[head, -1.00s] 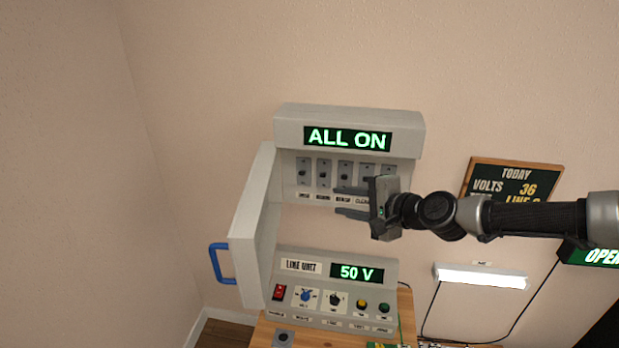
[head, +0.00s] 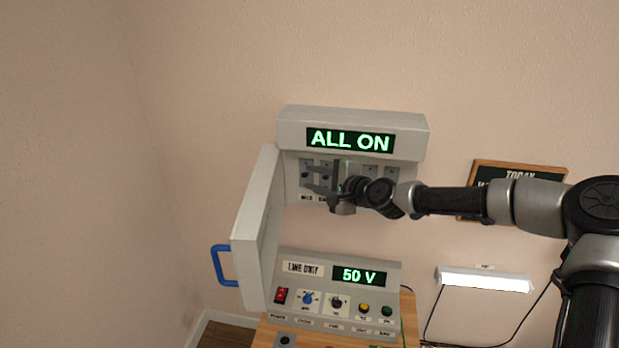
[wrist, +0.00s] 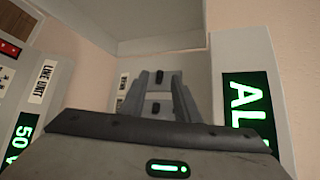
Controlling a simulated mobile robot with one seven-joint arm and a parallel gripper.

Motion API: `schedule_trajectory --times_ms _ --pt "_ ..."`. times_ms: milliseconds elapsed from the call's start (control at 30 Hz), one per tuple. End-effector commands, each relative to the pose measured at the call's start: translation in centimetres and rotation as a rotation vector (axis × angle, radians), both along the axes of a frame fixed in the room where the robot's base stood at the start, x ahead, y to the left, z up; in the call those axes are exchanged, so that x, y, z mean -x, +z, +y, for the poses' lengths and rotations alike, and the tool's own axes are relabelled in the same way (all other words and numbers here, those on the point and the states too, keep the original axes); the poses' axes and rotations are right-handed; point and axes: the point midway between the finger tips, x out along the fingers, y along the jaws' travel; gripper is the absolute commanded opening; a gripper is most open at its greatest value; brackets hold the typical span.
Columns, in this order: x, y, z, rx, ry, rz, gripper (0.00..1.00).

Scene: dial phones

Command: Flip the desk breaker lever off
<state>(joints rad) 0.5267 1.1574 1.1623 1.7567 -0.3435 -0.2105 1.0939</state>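The breaker panel (head: 290,170) is a grey box on the wall with a row of small dark levers on grey plates. Its green display (head: 350,140) reads ALL ON. My gripper (head: 308,177) is in front of the left part of the row, with its fingers apart and pointing left. In the wrist view my gripper (wrist: 160,80) shows a dark lever (wrist: 158,77) between its fingertips and another (wrist: 154,108) nearer the palm. Contact cannot be told. The labels under the levers are too small or covered, so I cannot tell which is the desk lever.
The panel's open door (head: 254,225) with a blue handle (head: 224,265) stands out at the left. Below is a line unit (head: 312,258) reading 50 V, with a red switch, knobs and buttons. A lit lamp (head: 485,280) and a chalkboard (head: 520,172) are on the right.

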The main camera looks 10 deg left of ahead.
Motion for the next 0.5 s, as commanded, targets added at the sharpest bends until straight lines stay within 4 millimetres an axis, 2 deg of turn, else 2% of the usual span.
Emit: schedule_trajectory --times_ms 200,500 --pt "-1.3 -0.7 1.7 -0.001 0.000 0.001 0.29" --pt "-1.6 -0.8 1.9 -0.001 0.000 0.001 0.29"
